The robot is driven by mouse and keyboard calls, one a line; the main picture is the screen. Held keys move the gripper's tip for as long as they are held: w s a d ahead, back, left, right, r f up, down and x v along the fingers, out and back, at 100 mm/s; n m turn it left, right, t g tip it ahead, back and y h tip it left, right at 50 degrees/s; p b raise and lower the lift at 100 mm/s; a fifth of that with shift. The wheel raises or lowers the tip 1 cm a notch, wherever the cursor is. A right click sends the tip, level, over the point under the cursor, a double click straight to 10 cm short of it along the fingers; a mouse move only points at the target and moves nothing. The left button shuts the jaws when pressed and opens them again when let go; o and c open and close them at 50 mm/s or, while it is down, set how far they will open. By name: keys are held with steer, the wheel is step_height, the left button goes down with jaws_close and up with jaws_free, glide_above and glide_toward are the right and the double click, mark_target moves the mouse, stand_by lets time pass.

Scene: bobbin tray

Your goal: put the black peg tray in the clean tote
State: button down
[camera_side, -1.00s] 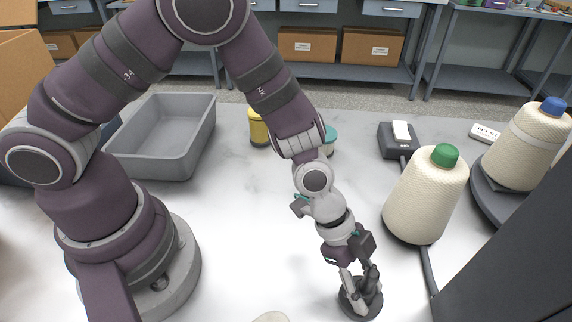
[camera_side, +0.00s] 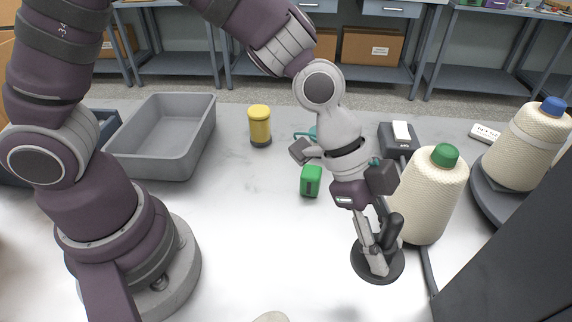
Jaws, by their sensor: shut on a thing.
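The black peg tray (camera_side: 391,272), a round dark disc with an upright peg, is in the side view at lower centre right. My gripper (camera_side: 377,268) is shut on it, with the fingers beside the peg and pointing down. The tray appears raised off the table, but how high is hard to tell. A grey open tote (camera_side: 150,165) stands at the left back of the table, and its visible inside is empty. The tray is well to the right of this tote and nearer the camera.
A yellow spool (camera_side: 259,122) and a green block (camera_side: 311,181) stand between tote and gripper. A green-topped cone (camera_side: 430,200) is close right of my gripper; a blue-topped cone (camera_side: 530,145) is farther right. A blue container (camera_side: 100,118) is partly hidden behind my arm.

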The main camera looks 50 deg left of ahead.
steer(key=w+a+n+t+y, duration=0.25)
steer(key=w+a+n, duration=0.45)
steer(key=a, duration=0.5)
steer(key=n+t+y, duration=0.1)
steer(key=n+y, duration=0.7)
steer(key=n, duration=0.9)
glide_above(182, 131)
steer(key=s+d, duration=0.1)
steer(key=d, duration=0.1)
steer(key=f, duration=0.9)
steer(key=shift+s+a, duration=0.3)
steer(key=c, duration=0.8)
jaws_free()
steer(key=shift+f, duration=0.1)
